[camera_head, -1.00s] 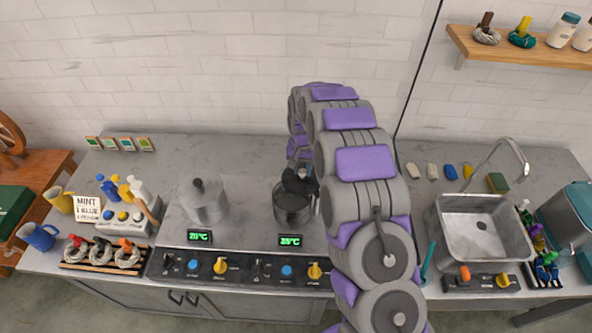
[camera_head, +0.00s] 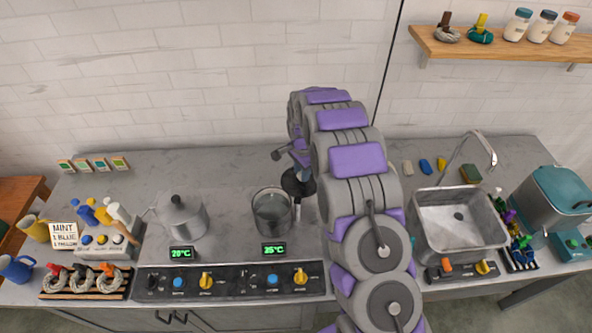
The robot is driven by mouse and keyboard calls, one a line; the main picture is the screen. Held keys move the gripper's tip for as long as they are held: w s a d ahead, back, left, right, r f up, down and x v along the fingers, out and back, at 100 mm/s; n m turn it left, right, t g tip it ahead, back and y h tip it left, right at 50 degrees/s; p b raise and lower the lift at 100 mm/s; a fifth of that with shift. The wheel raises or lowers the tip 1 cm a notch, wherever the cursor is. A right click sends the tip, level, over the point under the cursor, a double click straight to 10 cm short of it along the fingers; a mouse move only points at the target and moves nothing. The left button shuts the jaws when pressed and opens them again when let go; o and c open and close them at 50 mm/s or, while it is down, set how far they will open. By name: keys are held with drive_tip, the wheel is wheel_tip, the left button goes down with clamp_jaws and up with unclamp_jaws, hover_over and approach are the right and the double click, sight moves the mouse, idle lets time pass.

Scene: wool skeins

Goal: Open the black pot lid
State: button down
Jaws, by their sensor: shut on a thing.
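My arm hides part of the counter to the right, and the fingertips are small and dark, so the exact grip is hard to see.
A grey lidded pot (camera_head: 181,217) stands on the left of the stove. Knobs line the front panel (camera_head: 232,283). A sink (camera_head: 458,222) lies right of my arm. The counter (camera_head: 232,170) behind the stove is clear.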

drive_tip(key=shift+s+d+m, duration=0.3)
drive_tip(key=shift+d+m, duration=0.25)
drive_tip(key=shift+m, duration=0.25)
drive_tip(key=c, duration=0.8)
unclamp_jaws()
drive_tip(key=shift+s, duration=0.1)
drive_tip(key=shift+a, duration=0.1)
drive_tip(key=shift+r, duration=0.3)
wheel_tip(320, 180, up, 17)
drive_tip(key=shift+f, duration=0.2)
